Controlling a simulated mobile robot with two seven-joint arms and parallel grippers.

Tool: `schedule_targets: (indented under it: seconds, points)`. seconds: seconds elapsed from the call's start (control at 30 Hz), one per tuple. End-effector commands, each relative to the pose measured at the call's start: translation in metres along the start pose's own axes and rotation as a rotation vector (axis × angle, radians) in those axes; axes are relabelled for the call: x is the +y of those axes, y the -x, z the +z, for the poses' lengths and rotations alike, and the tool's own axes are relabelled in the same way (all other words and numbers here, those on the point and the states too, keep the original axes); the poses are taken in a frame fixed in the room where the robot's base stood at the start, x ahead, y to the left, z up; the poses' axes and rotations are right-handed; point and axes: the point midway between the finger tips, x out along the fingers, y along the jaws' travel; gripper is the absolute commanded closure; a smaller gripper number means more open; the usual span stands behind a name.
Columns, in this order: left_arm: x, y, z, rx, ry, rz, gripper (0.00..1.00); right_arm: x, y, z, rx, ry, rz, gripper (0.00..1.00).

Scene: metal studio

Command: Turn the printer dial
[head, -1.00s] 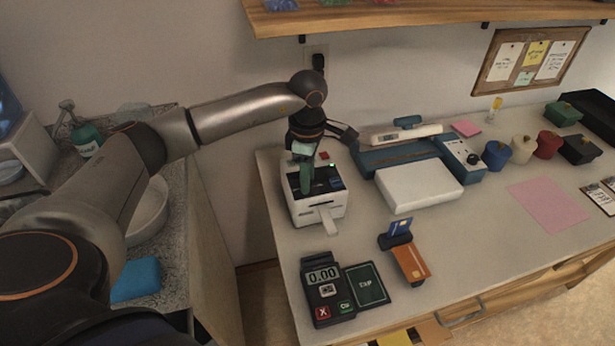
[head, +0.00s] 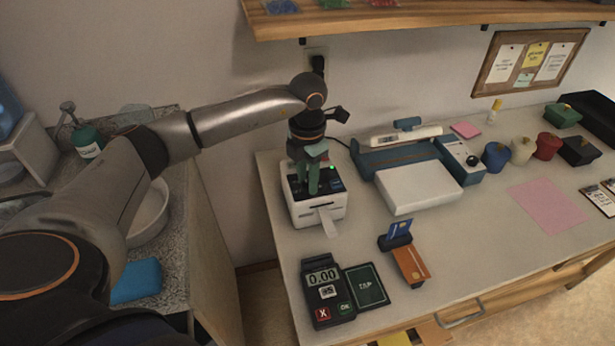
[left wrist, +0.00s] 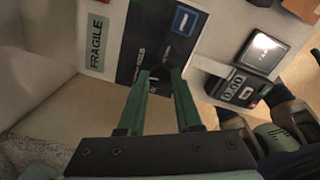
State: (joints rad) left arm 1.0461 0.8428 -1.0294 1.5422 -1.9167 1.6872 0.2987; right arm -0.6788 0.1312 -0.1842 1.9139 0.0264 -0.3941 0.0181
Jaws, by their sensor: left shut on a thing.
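The white label printer (head: 318,212) with a dark top panel stands at the left end of the counter, a paper strip coming out of its front. My left gripper (head: 313,191) points down onto that panel with its green fingers. In the left wrist view the fingertips (left wrist: 161,76) are shut on a small dark dial (left wrist: 155,78) on the printer's dark panel (left wrist: 150,45). The fingers hide most of the dial, so its angle cannot be read. A green light (head: 332,168) shows on the panel beside the gripper.
A card terminal (head: 324,292) and a dark card (head: 366,286) lie in front of the printer. A card holder (head: 410,264) and a blue laminator-like machine (head: 400,155) stand to the right. A shelf (head: 420,18) overhangs the back. A sink counter is at left.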

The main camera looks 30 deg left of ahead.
Motion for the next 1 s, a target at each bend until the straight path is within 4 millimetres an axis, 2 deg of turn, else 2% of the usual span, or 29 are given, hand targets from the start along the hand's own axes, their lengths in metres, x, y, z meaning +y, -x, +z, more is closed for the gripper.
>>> schedule_targets:
  seconds: [1.0]
  points:
    - [0.001, 0.002, 0.0, -0.001, 0.968, -0.001, 1.0, -0.001, 0.014, -0.015, 0.0, 0.0, 0.0, 0.4]
